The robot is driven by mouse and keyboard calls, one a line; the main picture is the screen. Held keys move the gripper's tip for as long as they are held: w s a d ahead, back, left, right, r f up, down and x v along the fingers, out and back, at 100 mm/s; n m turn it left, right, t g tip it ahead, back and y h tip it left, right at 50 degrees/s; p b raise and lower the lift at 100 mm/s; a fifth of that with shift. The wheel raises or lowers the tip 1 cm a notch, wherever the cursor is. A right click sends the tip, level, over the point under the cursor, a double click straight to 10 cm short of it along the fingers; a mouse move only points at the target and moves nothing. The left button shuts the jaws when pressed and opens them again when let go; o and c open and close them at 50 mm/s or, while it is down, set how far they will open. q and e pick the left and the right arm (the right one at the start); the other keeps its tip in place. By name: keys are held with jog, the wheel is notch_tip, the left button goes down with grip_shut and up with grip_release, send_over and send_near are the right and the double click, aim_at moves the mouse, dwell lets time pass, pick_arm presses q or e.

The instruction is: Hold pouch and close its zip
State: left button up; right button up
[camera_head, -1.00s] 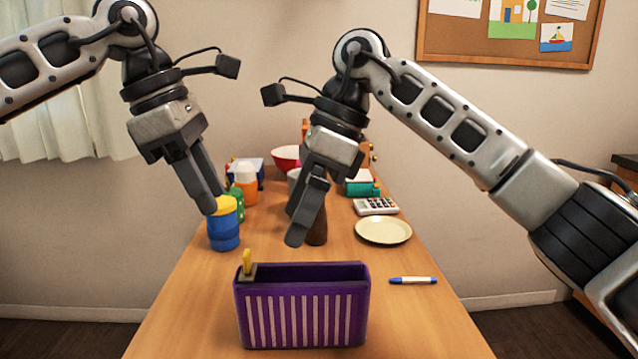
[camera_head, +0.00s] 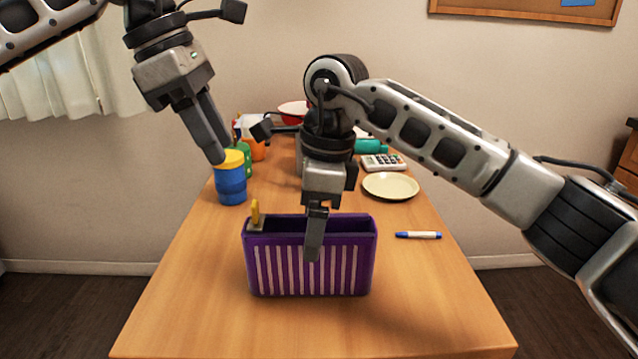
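The pouch (camera_head: 262,270) is purple with white stripes on its front. It stands upright on the table with its top open. A yellow zip pull (camera_head: 255,212) on a grey slider sits at the top left corner. My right gripper (camera_head: 314,250) points down at the pouch's front wall, right of the middle. One finger overlaps the striped front; the other is hidden, so I cannot tell whether the wall is between them. My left gripper (camera_head: 217,155) hangs up and to the left of the pouch, apart from the zip pull. Its fingers overlap in this view, so their gap is unclear.
A blue cup with a yellow lid (camera_head: 231,185) stands below my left gripper in the picture. A pen (camera_head: 418,235) lies right of the pouch, with a plate (camera_head: 390,186) and calculator (camera_head: 383,162) behind. The table is clear in front.

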aim_at(275, 265)
jog(key=shift+a+f, duration=0.15)
jog(key=shift+f, duration=0.7)
jog(key=shift+a+f, duration=0.1)
jog(key=shift+f, duration=0.75)
jog(key=c, duration=1.1)
